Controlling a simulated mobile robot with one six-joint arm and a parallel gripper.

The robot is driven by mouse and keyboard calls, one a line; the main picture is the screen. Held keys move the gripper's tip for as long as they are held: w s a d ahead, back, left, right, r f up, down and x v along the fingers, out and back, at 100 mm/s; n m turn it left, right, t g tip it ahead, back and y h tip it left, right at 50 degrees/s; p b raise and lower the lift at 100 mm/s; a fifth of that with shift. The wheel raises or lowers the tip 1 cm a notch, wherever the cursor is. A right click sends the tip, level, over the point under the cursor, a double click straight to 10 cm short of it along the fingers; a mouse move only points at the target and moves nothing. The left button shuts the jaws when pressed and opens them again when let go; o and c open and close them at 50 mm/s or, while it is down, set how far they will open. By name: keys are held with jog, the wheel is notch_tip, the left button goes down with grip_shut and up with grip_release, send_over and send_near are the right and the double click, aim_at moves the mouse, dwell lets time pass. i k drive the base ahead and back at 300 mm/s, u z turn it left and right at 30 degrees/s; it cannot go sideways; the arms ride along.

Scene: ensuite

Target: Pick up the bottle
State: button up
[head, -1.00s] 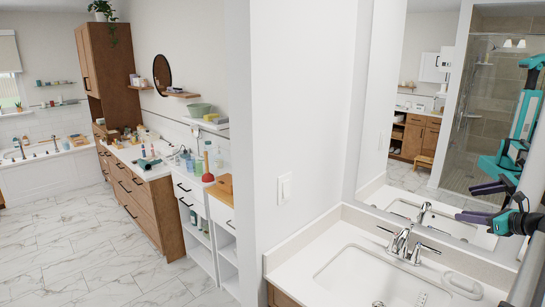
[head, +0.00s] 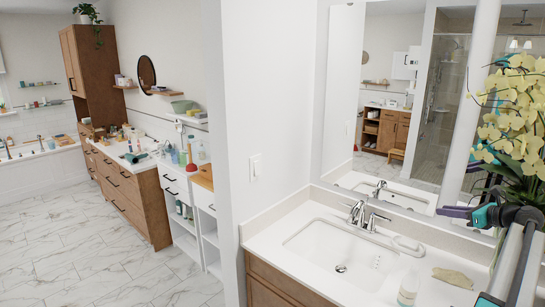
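A pale bottle (head: 409,287) stands upright on the white sink counter (head: 383,293), near the bottom of the head view. Several other small bottles stand on the far vanity and white cabinet at left, too small to tell apart; I cannot tell which bottle is meant. My gripper (head: 450,211), with purple fingers and a teal body, is at the right, well above the bottle in the picture and apart from it. It points left, in front of the mirror. Nothing shows in it, but I cannot make out the gap between its fingers.
A yellow orchid (head: 515,110) stands at the right, close to my arm. The sink (head: 335,252) has a chrome faucet (head: 362,214). A beige flat item (head: 453,278) lies right of the bottle. A wall end (head: 262,100) separates the sink from the wooden vanity (head: 130,200). Marble floor at left is open.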

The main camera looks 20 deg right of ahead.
aim_at(410, 285)
jog(key=k, duration=1.1)
